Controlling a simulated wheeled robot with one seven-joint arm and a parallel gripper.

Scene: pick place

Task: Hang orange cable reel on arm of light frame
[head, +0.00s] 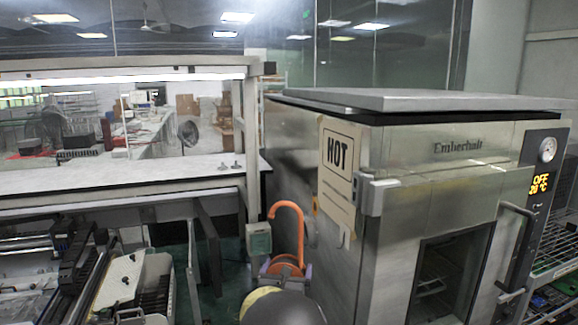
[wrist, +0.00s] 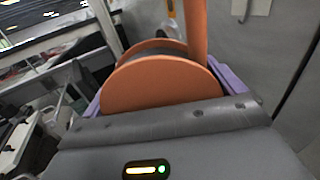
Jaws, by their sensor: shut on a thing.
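The orange cable reel (head: 287,262) is in front of the oven's left side in the head view, with its curved orange hook (head: 287,208) pointing up. My gripper (head: 286,271) is shut on the reel; its purple fingers show at either side. In the wrist view the orange flange (wrist: 160,82) fills the space between the fingers, with a dark drum behind it. The light frame (head: 120,68) stands over the bench at left, with a lit strip under its top bar.
A large steel oven (head: 420,150) with a HOT sign (head: 338,170) stands close at right. A grey-green box (head: 258,239) is just left of the reel. The white bench top (head: 120,172) looks mostly clear; a white bin with dark slots (head: 145,288) is lower left.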

